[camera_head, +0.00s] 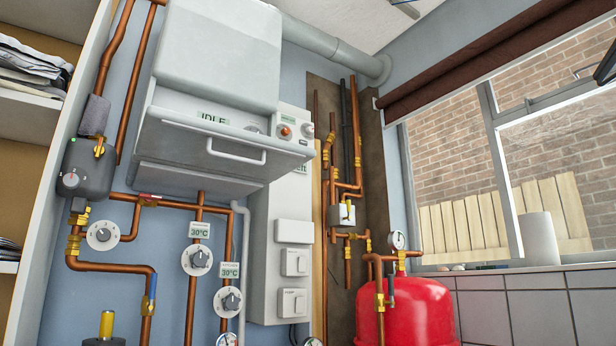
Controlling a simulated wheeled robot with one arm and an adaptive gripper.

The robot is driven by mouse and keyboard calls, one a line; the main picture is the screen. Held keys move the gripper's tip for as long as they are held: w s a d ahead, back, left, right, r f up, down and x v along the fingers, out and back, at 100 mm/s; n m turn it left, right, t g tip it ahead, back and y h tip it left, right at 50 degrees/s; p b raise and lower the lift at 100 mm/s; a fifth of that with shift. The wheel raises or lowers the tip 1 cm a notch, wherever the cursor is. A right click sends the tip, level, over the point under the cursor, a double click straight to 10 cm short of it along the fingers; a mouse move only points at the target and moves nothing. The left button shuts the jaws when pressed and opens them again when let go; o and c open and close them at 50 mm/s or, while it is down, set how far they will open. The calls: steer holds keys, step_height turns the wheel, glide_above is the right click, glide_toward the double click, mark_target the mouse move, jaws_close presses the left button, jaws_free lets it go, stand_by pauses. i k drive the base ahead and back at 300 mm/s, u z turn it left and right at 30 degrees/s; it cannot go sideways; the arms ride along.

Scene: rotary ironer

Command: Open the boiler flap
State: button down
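The white boiler (218,55) hangs on the blue wall at the upper left of centre. Its flap (190,139) is the lower front panel, with a pale bar handle (236,153) across it. A dark piece (606,64) is cut off at the right edge, well away from the boiler. It may be part of my gripper, but its fingers cannot be made out. Nothing touches the flap or handle.
Copper pipes with valves and dials (198,260) run below and left of the boiler. A white box (285,230) stands at its lower right. A red tank (418,312) is at the bottom right. Shelves (30,115) stand at the left. The space before the handle looks clear.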

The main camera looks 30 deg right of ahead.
mark_target(164, 133)
steer(key=z, duration=0.6)
steer(key=k, duration=0.95)
steer(key=u, duration=1.4)
steer(key=i, duration=0.5)
steer(key=u, duration=0.05)
